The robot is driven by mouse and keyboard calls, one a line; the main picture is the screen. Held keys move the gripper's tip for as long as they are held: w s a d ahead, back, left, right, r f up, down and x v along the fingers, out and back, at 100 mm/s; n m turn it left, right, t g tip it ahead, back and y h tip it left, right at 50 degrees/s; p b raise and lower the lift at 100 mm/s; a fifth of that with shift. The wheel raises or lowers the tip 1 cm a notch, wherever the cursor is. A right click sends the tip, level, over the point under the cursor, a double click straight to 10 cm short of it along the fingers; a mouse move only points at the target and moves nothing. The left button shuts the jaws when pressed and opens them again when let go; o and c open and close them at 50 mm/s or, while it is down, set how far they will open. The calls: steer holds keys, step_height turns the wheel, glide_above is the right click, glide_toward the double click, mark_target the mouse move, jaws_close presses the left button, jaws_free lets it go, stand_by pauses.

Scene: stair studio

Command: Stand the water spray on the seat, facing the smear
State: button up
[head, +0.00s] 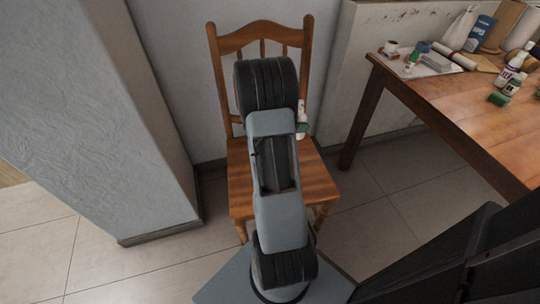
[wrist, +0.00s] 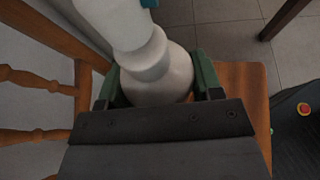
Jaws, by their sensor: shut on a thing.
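The water spray is a white bottle (wrist: 160,75) with a blue-green part at its top edge in the wrist view. My gripper (wrist: 157,88) has its green fingers shut on the bottle's sides. In the head view my arm hides most of it; a small white piece of the spray (head: 302,106) shows beside a green finger (head: 302,128). The wooden chair's seat (head: 316,182) lies below, and it also shows in the wrist view (wrist: 245,85). I cannot tell whether the bottle touches the seat. I cannot make out a smear on the chair.
The chair's slatted backrest (head: 229,45) rises behind my arm. A grey wall block (head: 110,120) stands at the left. Tiled floor (head: 400,200) is open between chair and table.

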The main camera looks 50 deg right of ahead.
steer(key=shift+s+d+f, duration=0.35)
steer(key=shift+s+d, duration=0.1)
steer(key=shift+w+d+f+m+b, duration=0.1)
steer(key=shift+w+f+m+b, duration=0.15)
steer(key=shift+b, duration=0.25)
steer(key=shift+y, duration=0.3)
steer(key=shift+w+a+f+b, duration=0.45)
steer(key=shift+w+f+b, duration=0.75)
steer(key=shift+w+f, duration=0.9)
steer(key=shift+w+a+f+b, duration=0.45)
steer(key=shift+w+f+b, duration=0.8)
steer(key=shift+w+f, duration=0.8)
steer(key=shift+w+a+f+b, duration=0.45)
steer(key=shift+w+f+b, duration=0.75)
steer(key=shift+w+f, duration=0.85)
steer(key=shift+f, duration=0.1)
steer(key=o, duration=1)
steer(key=shift+o, duration=0.2)
